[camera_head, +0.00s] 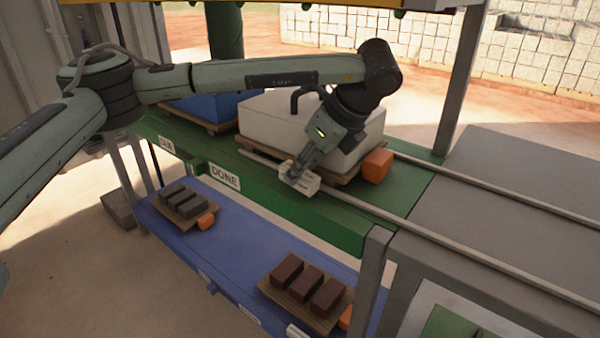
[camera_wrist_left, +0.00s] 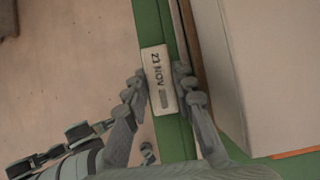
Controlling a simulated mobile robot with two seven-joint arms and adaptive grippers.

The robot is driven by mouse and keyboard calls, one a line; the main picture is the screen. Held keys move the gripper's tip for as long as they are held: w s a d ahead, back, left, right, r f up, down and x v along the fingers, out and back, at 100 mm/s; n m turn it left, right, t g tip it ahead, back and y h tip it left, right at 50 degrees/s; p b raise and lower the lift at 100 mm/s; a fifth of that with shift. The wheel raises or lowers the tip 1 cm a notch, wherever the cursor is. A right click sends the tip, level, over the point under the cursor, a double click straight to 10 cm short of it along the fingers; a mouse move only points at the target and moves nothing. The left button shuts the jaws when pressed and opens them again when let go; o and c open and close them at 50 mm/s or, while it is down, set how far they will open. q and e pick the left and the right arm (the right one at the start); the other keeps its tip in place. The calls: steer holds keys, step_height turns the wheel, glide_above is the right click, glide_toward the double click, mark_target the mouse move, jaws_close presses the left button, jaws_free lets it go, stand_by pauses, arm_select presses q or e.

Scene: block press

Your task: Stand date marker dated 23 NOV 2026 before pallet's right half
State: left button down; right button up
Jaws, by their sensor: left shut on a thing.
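The date marker (camera_head: 299,179) is a small off-white block in front of the pallet with the large white block on the green bench. In the left wrist view the marker (camera_wrist_left: 158,79) shows "23 NOV"; the smaller print below is too blurred to read. My left gripper (camera_head: 296,175) is shut on it, one finger on each side, and hides part of it. The marker is over the green bench's front strip; I cannot tell whether it touches the bench. The wooden pallet (camera_head: 343,180) shows below the white block (camera_head: 262,118). My right gripper is not in view.
An orange block (camera_head: 377,166) stands at the pallet's right end. A blue block (camera_head: 205,106) sits on another pallet at left. A grey rail (camera_head: 405,223) runs along the bench. The lower blue shelf (camera_head: 240,235) holds two small pallets of bricks. A "DONE" label (camera_head: 224,175) is on the bench front.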

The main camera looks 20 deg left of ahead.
arm_select(q)
steer(key=shift+a+h, duration=0.15)
steer(key=shift+h, duration=0.25)
steer(key=shift+w+a+r+g+h+p, duration=0.1)
steer(key=shift+a+r+g+h+p, duration=0.15)
steer(key=shift+h+p, duration=0.2)
steer(key=shift+d+f, duration=0.2)
steer(key=shift+f, duration=0.8)
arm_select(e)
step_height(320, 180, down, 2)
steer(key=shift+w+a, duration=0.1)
arm_select(q)
steer(key=shift+f, duration=0.1)
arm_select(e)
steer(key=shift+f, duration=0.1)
arm_select(q)
steer(key=c, duration=1.6)
jaws_free()
steer(key=shift+o, duration=0.3)
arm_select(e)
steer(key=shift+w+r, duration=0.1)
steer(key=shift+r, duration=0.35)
